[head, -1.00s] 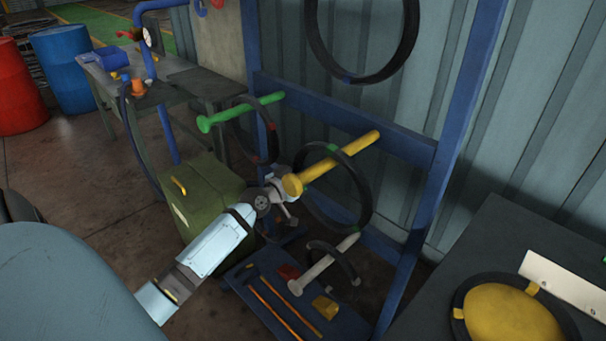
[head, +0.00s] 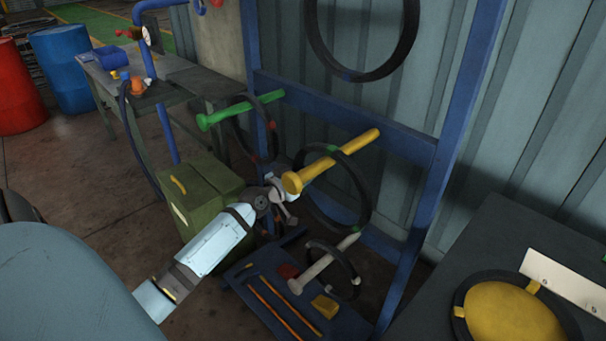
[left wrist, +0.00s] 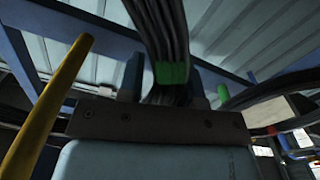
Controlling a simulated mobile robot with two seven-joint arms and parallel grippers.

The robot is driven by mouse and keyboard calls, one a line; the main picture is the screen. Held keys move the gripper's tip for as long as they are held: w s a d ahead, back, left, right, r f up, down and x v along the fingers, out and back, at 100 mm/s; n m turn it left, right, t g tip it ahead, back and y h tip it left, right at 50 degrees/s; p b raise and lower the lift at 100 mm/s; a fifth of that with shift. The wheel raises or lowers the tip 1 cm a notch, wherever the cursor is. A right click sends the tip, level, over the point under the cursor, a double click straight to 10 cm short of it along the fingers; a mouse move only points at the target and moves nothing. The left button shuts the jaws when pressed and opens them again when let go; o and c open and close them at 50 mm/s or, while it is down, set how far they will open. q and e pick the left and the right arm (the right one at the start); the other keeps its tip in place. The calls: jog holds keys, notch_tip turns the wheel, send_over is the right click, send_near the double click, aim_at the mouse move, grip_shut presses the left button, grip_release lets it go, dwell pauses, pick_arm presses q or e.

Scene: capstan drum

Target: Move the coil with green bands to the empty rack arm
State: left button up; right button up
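The coil with green bands (head: 361,188) is a black ring hanging on the yellow rack arm (head: 337,163). Green bands show at its top and bottom. In the left wrist view the coil (left wrist: 160,30) passes between my fingers, with one green band (left wrist: 172,73) close to them. My left gripper (head: 284,197) is at the coil's left side, below the yellow arm's tip, fingers apart. The yellow arm (left wrist: 45,110) also rises at left in the wrist view. The green arm (head: 240,110) and the white arm (head: 323,264) each carry a coil. My right gripper is not in view.
A blue rack frame (head: 345,115) stands against a corrugated wall. A larger coil (head: 318,45) hangs above. A green box (head: 205,200) stands left of the rack, and a blue shelf (head: 275,305) with tools lies below. A dark table (head: 500,235) is at right.

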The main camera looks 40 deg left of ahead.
pick_arm(q)
jog(key=shift+o, duration=1)
jog(key=s+a, duration=0.1)
jog(key=s, duration=1.2)
jog(key=shift+s+b, duration=0.35)
jog(key=shift+s, duration=0.05)
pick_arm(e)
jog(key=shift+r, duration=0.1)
pick_arm(q)
jog(key=s+b, duration=0.1)
jog(key=s, duration=0.7)
jog(key=shift+a, duration=0.35)
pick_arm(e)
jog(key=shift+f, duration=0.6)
